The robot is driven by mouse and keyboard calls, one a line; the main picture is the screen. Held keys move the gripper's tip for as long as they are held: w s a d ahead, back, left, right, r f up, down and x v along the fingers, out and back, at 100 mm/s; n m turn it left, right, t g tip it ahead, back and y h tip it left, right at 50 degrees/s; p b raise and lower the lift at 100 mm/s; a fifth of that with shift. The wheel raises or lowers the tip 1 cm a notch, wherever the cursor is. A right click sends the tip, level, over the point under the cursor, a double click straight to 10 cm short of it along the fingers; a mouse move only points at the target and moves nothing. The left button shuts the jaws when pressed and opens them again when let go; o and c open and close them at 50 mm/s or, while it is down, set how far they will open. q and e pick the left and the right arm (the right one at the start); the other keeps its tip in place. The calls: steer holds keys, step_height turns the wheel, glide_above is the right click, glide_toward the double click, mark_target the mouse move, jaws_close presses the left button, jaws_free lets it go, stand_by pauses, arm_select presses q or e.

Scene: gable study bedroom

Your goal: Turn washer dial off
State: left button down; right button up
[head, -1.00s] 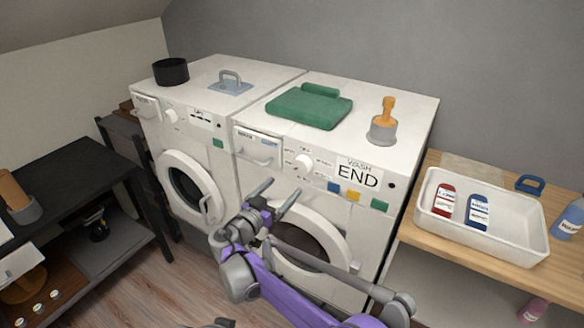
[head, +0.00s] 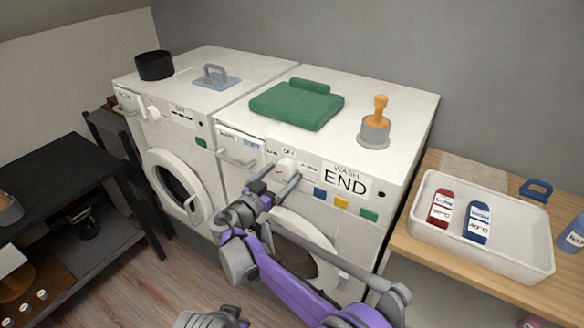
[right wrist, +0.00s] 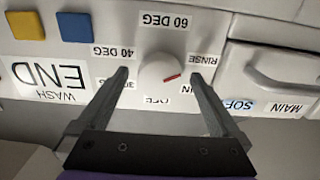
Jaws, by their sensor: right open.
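The washer dial (head: 287,165) is a white round knob on the front panel of the right-hand machine (head: 400,130), beside a WASH END sign (head: 345,181). My right gripper (head: 280,178) is open in front of it. In the right wrist view, which is upside down, the dial (right wrist: 160,70) appears between the two fingertips (right wrist: 160,74), with a gap on each side. Its red mark points right, toward the RINSE and partly covered "IN" labels. The OFF label (right wrist: 157,100) is at the picture's lower side of the dial. My left gripper does not show clearly.
A second white machine (head: 170,125) with its own dial stands to the left. A drawer handle (right wrist: 285,75) and coloured buttons (right wrist: 72,27) flank the dial.

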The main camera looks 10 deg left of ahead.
steer(key=shift+w+d, duration=0.15)
steer(key=shift+w, duration=0.35)
steer(key=shift+s+r, duration=0.1)
steer(key=shift+s, duration=0.1)
steer(key=shift+c, duration=0.3)
steer(key=c, duration=1.3)
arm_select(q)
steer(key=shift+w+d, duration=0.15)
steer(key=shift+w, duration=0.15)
arm_select(e)
steer(key=shift+o, duration=0.2)
